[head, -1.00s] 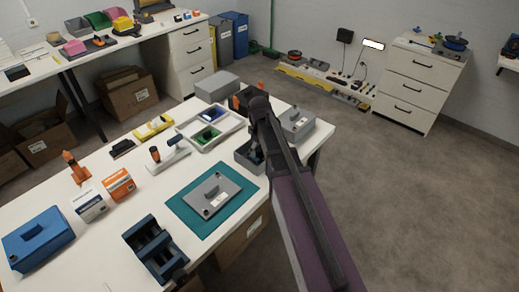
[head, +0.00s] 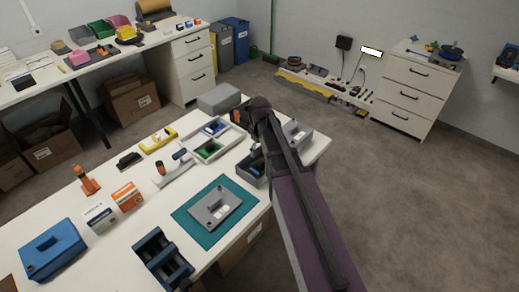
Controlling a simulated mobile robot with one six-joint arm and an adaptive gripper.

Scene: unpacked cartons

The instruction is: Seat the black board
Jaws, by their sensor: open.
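A grey plate-like fixture (head: 215,207) with a raised block and a pale label lies on a teal mat (head: 185,213) near the table's front edge. A small dark flat piece (head: 130,160) lies farther back on the table; I cannot tell whether it is the black board. My arm reaches in from the lower right. My gripper (head: 257,152) points down at a dark grey open bin (head: 247,170) right of the mat, largely hidden by the arm. It is open; I see nothing held in it.
A white tray (head: 228,142) with blue and green compartments stands behind the mat. A dark blue rack (head: 163,262), a blue box (head: 50,250), and orange and white cartons (head: 128,195) stand left. A grey box (head: 298,134) is at the right edge. Clear tabletop shows left of the mat.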

